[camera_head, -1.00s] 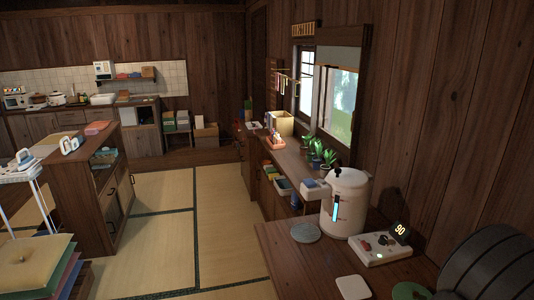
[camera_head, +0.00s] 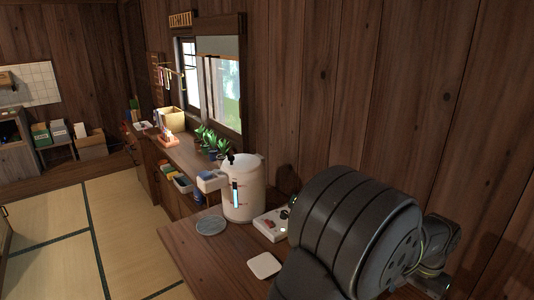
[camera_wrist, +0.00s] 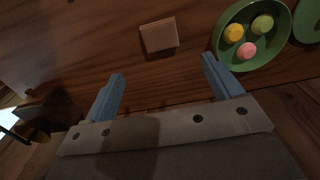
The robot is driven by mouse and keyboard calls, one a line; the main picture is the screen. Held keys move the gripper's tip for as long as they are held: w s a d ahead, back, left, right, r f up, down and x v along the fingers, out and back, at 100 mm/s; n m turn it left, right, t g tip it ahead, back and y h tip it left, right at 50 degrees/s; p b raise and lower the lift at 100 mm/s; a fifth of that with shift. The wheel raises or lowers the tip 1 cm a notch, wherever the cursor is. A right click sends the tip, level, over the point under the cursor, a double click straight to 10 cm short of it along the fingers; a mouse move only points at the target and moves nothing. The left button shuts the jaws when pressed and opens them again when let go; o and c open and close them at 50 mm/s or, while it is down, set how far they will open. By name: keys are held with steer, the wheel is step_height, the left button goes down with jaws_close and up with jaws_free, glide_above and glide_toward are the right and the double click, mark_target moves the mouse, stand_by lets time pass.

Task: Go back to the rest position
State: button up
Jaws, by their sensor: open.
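My gripper (camera_wrist: 162,88) shows in the wrist view with its two blue fingers spread wide apart and nothing between them. Beyond the fingertips is a dark wooden surface with a small square brownish block or coaster (camera_wrist: 159,35) on it. In the head view my dark arm fills the lower right, and the gripper itself cannot be made out there.
A white water dispenser (camera_head: 243,190) stands on the wooden counter (camera_head: 212,255), with a control box (camera_head: 271,224), a round grey mat (camera_head: 211,226) and a white square coaster (camera_head: 264,265). Tatami floor (camera_head: 117,215) is clear at left.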

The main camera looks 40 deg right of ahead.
step_height(320, 180, down, 13)
steer(key=shift+a+r, duration=0.1)
steer(key=r, duration=0.5)
steer(key=shift+s, duration=0.35)
steer(key=s+a+r, duration=0.5)
steer(key=s+r, duration=0.1)
steer(key=s, duration=0.3)
steer(key=w+r+n, duration=0.1)
steer(key=w+n, duration=0.3)
steer(key=w, duration=2.1)
steer(key=w+a+n, duration=0.1)
steer(key=w+a, duration=0.5)
steer(key=w, duration=0.5)
steer(key=w+a+n, duration=0.2)
steer(key=w+a, duration=0.4)
steer(key=w, duration=0.5)
steer(key=shift+r+n, duration=0.3)
steer(key=shift+r, duration=0.05)
steer(key=shift+o, duration=0.5)
steer(key=shift+w, duration=0.1)
steer(key=shift+o, duration=1.3)
